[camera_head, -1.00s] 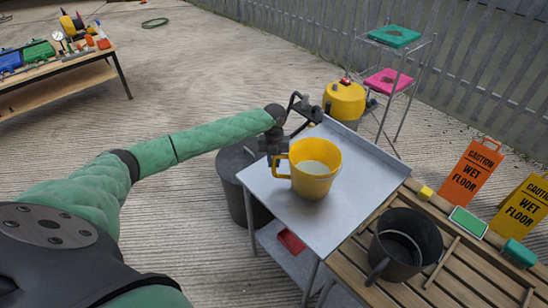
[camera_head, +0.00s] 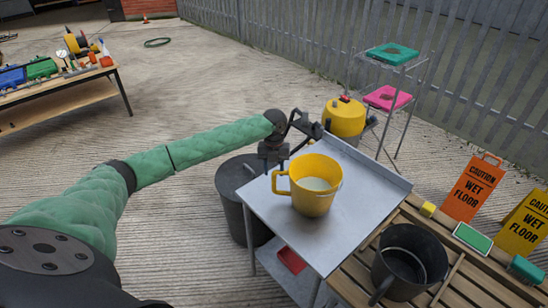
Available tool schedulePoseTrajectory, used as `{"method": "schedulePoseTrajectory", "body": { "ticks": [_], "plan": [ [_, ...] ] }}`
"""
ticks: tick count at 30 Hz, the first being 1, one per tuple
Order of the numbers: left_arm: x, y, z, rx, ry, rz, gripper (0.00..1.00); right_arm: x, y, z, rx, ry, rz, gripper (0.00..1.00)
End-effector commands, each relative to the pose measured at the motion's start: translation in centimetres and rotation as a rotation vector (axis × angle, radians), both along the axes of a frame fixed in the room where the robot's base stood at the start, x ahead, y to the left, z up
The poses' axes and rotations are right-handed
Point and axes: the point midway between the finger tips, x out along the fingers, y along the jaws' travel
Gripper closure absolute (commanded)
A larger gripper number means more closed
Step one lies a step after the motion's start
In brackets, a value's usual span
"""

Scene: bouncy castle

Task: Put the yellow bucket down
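The yellow bucket (camera_head: 318,197) stands upright on the grey metal table top (camera_head: 350,175), left of its middle. Its inside looks pale, and its handle faces left. My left gripper (camera_head: 272,160) is just above and behind the handle, with a small gap between them. Its two dark fingers look parted and hold nothing that I can see. My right gripper is out of view.
A black bucket (camera_head: 408,258) stands on a slatted wooden surface at the right front. Orange (camera_head: 473,188) and yellow (camera_head: 525,222) wet-floor signs stand beyond it. A dark bin (camera_head: 232,185) stands left of the table. A yellow vacuum (camera_head: 345,117) stands behind.

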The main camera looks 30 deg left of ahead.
Motion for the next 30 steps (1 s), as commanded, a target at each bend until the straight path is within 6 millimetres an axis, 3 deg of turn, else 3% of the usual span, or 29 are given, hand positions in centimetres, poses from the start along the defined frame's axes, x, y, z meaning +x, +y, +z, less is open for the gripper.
{"method": "schedulePoseTrajectory", "body": {
  "ticks": [2,15,21,30],
  "plan": [
    [0.2,0.0,1.1,-0.001,-0.004,-0.001,0.60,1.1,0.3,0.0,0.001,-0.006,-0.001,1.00],
    [0.8,0.4,7.0,0.000,-0.001,0.000,0.60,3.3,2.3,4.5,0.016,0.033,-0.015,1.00],
    [0.9,0.4,8.2,-0.001,0.000,0.000,0.60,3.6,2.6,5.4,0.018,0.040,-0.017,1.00],
    [0.9,0.4,8.3,-0.001,0.000,0.000,0.60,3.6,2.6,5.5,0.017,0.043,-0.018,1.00]
  ]
}}
